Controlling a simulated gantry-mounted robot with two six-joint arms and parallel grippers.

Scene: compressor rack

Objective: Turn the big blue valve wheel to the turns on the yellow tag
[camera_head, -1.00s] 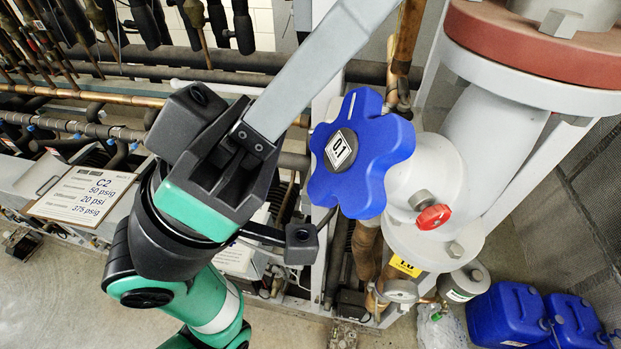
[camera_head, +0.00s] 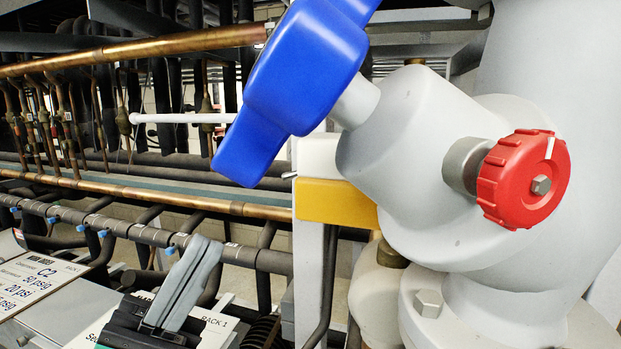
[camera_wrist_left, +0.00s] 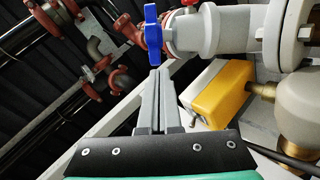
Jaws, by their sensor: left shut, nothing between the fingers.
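The big blue valve wheel (camera_head: 305,75) is at the top middle of the head view, seen from the side and cut by the top edge. Its number face is turned away. It also shows at the top of the left wrist view (camera_wrist_left: 152,28). My left gripper (camera_head: 205,250) is shut and empty, below and left of the wheel in the head view. In the left wrist view its fingertips (camera_wrist_left: 158,72) point toward the wheel, and I cannot tell the gap. I see no readable yellow tag. My right gripper is not in view.
A pale valve body (camera_head: 420,160) carries the wheel and a small red knob (camera_head: 523,180). Copper pipes (camera_head: 150,45) run behind at left. A white C2 sign (camera_head: 35,285) is at lower left.

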